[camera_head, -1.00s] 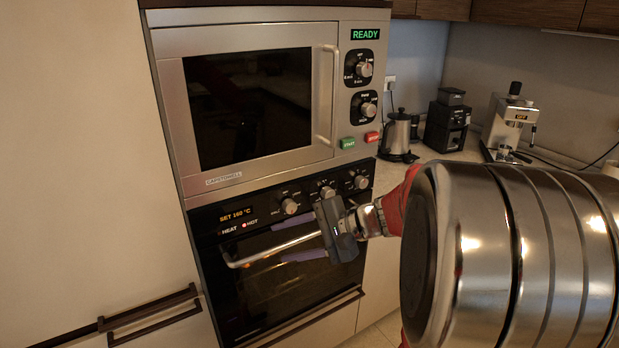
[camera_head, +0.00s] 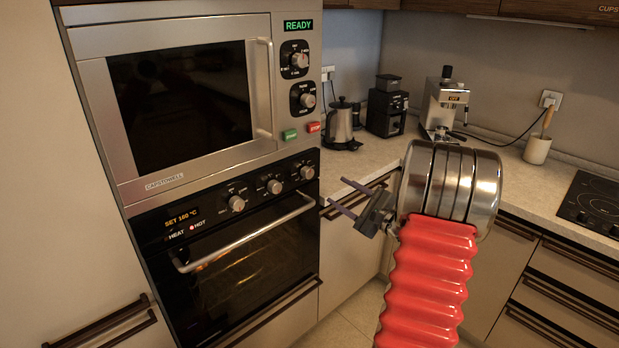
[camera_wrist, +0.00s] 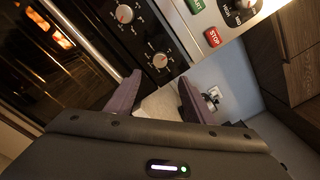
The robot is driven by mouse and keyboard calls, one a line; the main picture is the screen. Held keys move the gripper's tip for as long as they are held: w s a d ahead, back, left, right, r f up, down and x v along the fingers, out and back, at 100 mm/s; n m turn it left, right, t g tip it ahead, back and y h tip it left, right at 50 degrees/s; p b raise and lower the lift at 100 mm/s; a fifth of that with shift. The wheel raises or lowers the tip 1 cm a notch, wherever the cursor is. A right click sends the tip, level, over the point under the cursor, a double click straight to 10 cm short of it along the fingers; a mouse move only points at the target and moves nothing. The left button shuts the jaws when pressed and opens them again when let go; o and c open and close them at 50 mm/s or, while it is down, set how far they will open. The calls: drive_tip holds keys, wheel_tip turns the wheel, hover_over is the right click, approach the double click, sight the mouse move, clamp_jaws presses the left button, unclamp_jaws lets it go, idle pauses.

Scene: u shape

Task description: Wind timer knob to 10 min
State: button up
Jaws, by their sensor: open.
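The oven (camera_head: 235,265) has a row of three knobs: left (camera_head: 236,203), middle (camera_head: 274,187) and right (camera_head: 306,173). The microwave (camera_head: 180,115) above has an upper knob (camera_head: 299,60) and a lower knob (camera_head: 307,100). The knob labels are too small to tell which is the timer. My gripper (camera_head: 336,192) is open and empty, right of the oven in the picture, its fingers pointing up-left near the counter edge. In the wrist view two oven knobs (camera_wrist: 124,13) (camera_wrist: 160,60) show beyond the fingers, apart from them.
The oven door handle (camera_head: 245,235) sticks out below the knobs. Green start (camera_head: 290,135) and red stop (camera_head: 314,127) buttons sit under the microwave knobs. A kettle (camera_head: 340,127), grinder (camera_head: 387,107) and espresso machine (camera_head: 444,105) stand on the counter behind my arm.

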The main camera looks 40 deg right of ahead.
sight(309, 175)
drive_tip(key=w, duration=1.3)
drive_tip(key=shift+w, duration=0.4)
drive_tip(key=shift+c, duration=0.3)
drive_tip(key=c, duration=0.9)
drive_tip(key=shift+a, duration=0.45)
drive_tip(key=shift+c, duration=0.4)
drive_tip(key=shift+d, duration=0.25)
drive_tip(key=shift+f, duration=0.1)
